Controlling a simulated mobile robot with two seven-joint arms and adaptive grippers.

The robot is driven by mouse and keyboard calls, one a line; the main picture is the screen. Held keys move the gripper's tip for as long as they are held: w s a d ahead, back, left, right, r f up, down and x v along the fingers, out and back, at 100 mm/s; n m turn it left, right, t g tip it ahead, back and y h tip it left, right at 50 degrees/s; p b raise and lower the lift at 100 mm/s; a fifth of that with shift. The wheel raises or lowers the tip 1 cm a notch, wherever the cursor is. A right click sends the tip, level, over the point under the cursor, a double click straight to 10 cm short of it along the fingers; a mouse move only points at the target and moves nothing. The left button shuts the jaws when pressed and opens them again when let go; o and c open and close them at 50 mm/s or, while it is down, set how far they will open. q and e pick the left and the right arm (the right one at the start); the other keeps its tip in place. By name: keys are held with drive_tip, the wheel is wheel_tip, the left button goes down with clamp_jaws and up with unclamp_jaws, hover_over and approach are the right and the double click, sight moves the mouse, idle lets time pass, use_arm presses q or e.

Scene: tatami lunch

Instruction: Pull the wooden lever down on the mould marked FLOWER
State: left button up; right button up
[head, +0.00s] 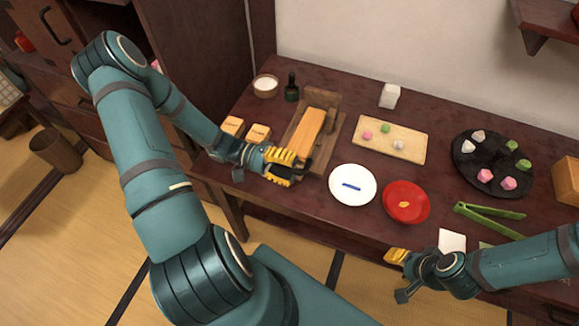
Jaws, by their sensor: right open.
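A dark wooden press (333,128) stands at the back left of the table, with a long orange-brown wooden lever (309,131) running from its rear post toward me. I cannot tell how high the lever's near end is. Two small light wooden blocks (231,125) (258,132) with tiny lettering lie left of the press; I cannot read the lettering surely. My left gripper (286,167) is at the near end of the lever, its yellow fingers hiding that end; its grip is unclear. My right gripper (399,275) is open and empty in front of the table's near edge.
A white plate (345,193), a red plate (399,214) and green tongs (489,218) lie right of the press. Behind are a wooden tray (410,151) and a dark round plate (487,177) with sweets. A bowl (265,86) and dark bottle (291,88) stand behind left.

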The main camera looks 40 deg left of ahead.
use_arm(q)
drive_tip(key=shift+a, duration=0.1)
drive_tip(key=shift+a, duration=0.25)
drive_tip(key=v, duration=1.1)
drive_tip(key=shift+a, duration=0.2)
drive_tip(key=shift+s, duration=0.15)
drive_tip(key=shift+s, duration=0.1)
